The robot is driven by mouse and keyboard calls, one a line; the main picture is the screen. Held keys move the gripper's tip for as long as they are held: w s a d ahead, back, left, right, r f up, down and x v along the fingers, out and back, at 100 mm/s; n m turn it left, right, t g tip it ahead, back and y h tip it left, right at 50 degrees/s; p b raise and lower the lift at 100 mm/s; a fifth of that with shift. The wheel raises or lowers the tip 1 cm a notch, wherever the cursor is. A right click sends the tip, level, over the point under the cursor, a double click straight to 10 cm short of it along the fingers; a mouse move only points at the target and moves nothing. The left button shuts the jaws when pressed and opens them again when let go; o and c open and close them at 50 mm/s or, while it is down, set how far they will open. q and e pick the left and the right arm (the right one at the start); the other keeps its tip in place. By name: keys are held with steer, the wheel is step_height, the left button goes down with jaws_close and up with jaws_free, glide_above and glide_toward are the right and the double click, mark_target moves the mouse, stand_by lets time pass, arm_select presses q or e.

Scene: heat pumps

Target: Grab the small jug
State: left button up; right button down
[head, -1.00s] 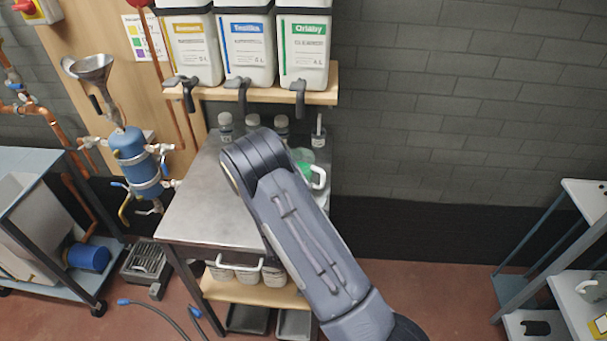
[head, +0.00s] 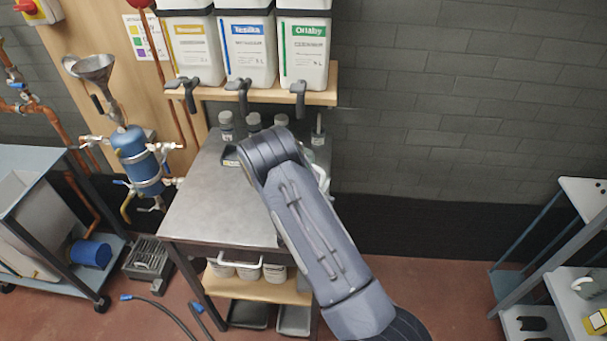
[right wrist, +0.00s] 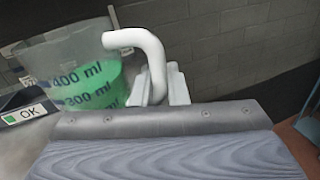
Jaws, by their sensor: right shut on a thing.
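The small jug (right wrist: 85,75) is clear, with blue millilitre marks, green liquid and a white handle (right wrist: 155,60). It shows at the left of the right wrist view. My right gripper (right wrist: 160,90) is shut on the handle, its pale fingers around the handle's lower part. In the head view my right forearm covers most of the jug; a bit of its white handle (head: 321,176) shows past the arm, over the right side of the metal table (head: 208,205). The right fingers are hidden there. My left gripper is out of view.
Grey-capped bottles (head: 254,122) stand at the back of the table. Above them a wooden shelf (head: 215,93) holds three large canisters with taps. A dark tray with an OK label (right wrist: 35,112) lies beside the jug. The table's left part is bare.

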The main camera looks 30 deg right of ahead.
steer(key=shift+r, duration=0.25)
stand_by(0.3)
